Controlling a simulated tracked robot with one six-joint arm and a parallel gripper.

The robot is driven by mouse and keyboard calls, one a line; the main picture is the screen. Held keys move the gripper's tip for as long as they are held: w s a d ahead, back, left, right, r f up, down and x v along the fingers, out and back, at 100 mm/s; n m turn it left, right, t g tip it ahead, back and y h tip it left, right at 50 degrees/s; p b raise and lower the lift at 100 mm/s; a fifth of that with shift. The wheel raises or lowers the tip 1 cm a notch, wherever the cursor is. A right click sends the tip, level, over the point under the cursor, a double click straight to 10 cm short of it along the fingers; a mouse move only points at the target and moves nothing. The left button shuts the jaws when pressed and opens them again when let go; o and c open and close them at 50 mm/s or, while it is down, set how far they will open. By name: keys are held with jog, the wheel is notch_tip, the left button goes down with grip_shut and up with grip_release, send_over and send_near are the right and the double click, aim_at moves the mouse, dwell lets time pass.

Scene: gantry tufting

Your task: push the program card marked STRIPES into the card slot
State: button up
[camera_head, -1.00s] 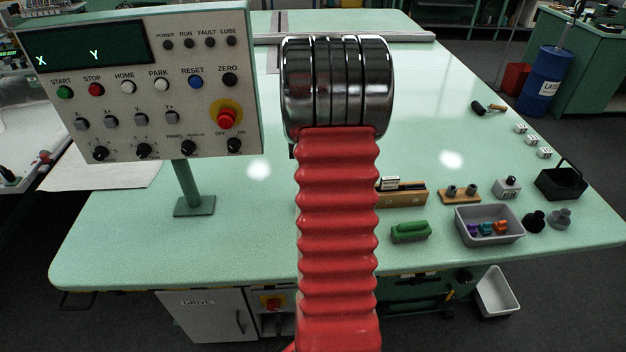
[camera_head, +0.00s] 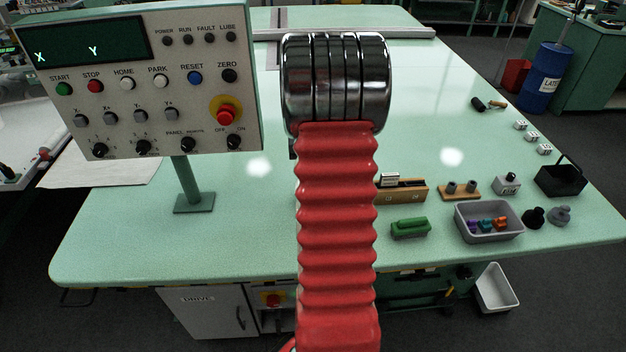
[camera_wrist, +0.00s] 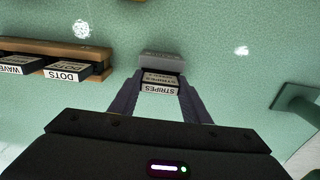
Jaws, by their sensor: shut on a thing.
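The STRIPES program card (camera_wrist: 160,87) is black with a white label, which reads upside down in the wrist view. It sits between the two dark fingers of my gripper (camera_wrist: 159,80), which is shut on it above the green table. A grey block (camera_wrist: 161,60) shows just beyond the card; I cannot tell whether it touches the card or what it belongs to. In the head view my arm hides the gripper and the card. I cannot make out the card slot in either view.
A wooden card rack (camera_wrist: 45,48) holds cards marked DOTS (camera_wrist: 68,73) and WAVE (camera_wrist: 17,67). The control panel (camera_head: 140,85) stands on a green post at left. A green-handled block (camera_head: 410,228) and a grey bin (camera_head: 488,222) lie at front right.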

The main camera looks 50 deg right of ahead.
jog(key=shift+f, duration=0.1)
jog(key=o, duration=1.3)
jog(key=shift+c, duration=0.2)
notch_tip(320, 180, up, 14)
jog(key=shift+f, duration=0.15)
dwell(0.4)
